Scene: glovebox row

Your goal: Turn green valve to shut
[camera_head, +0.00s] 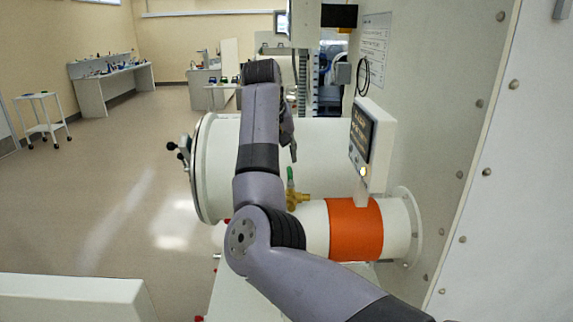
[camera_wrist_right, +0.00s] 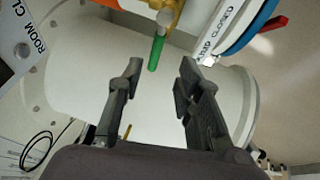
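The green valve handle (camera_head: 290,178) stands up from a brass valve body (camera_head: 297,197) on the white pipe, partly behind my right arm. In the right wrist view the green handle (camera_wrist_right: 157,53) points down from the brass body (camera_wrist_right: 183,14), just beyond the gap between my fingertips. My right gripper (camera_wrist_right: 158,78) is open, with nothing between its fingers. In the head view the right gripper (camera_head: 291,150) hangs above the handle, mostly hidden by my arm. It appears apart from the handle. My left gripper is not in view.
An orange band (camera_head: 356,229) wraps the small pipe, beside a display panel (camera_head: 372,146). A large white cylinder (camera_head: 330,140) with a round door lies behind. A white label reading "CLOSED" (camera_wrist_right: 214,32) and a red lever (camera_wrist_right: 268,29) are near the gripper's right. Open floor lies left.

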